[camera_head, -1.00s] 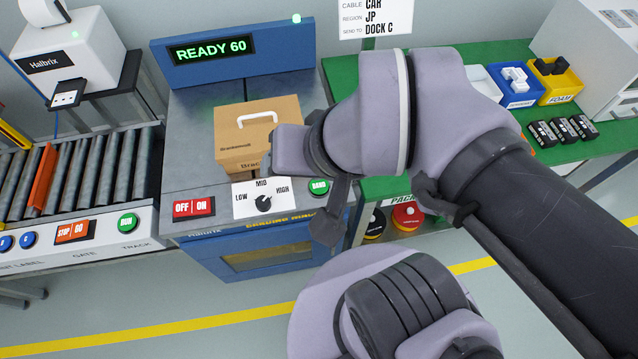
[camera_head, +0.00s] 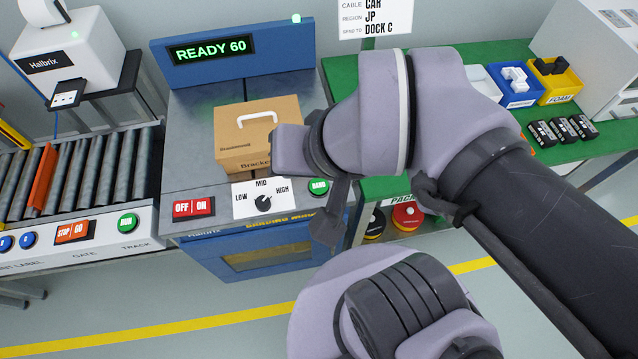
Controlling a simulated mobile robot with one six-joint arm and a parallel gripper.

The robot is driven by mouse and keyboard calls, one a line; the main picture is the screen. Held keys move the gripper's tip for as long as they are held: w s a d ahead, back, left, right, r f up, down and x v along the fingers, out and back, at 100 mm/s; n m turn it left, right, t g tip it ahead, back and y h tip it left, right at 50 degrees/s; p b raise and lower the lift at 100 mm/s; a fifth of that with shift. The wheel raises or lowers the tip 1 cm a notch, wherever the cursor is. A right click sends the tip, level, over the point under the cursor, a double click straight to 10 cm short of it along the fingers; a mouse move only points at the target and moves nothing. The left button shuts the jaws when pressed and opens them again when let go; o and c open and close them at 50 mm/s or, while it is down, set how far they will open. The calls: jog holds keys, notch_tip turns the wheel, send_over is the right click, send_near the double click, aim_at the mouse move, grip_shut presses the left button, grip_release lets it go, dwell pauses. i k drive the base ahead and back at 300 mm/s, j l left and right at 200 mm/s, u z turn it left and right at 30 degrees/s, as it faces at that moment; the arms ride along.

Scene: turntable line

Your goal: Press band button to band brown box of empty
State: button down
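A brown cardboard box (camera_head: 257,131) with a white handle stands on the grey top of the banding machine (camera_head: 190,115). Its right front corner is hidden behind my wrist. The green BAND button (camera_head: 319,187) is on the machine's front panel, at the right end, and is partly covered by my arm. My gripper (camera_head: 327,232) hangs down just right of and in front of this button, its tip below the button in the picture. Whether its fingers are apart does not show, and I cannot tell whether it touches anything.
The machine's display (camera_head: 210,48) reads READY 60. A red OFF/ON switch (camera_head: 194,208) and a LOW-MID-HIGH dial (camera_head: 263,203), pointing near MID, sit left of the button. A roller conveyor (camera_head: 85,180) stands left. A green table (camera_head: 440,60) with blue and yellow bins stands right.

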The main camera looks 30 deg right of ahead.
aim_at(318, 186)
jog(key=j+z, duration=0.35)
jog(key=k+j+z, duration=0.1)
jog(key=j+z, duration=0.25)
jog(key=k+j+z, duration=0.1)
jog(key=j+z, duration=0.15)
jog(key=z, duration=0.15)
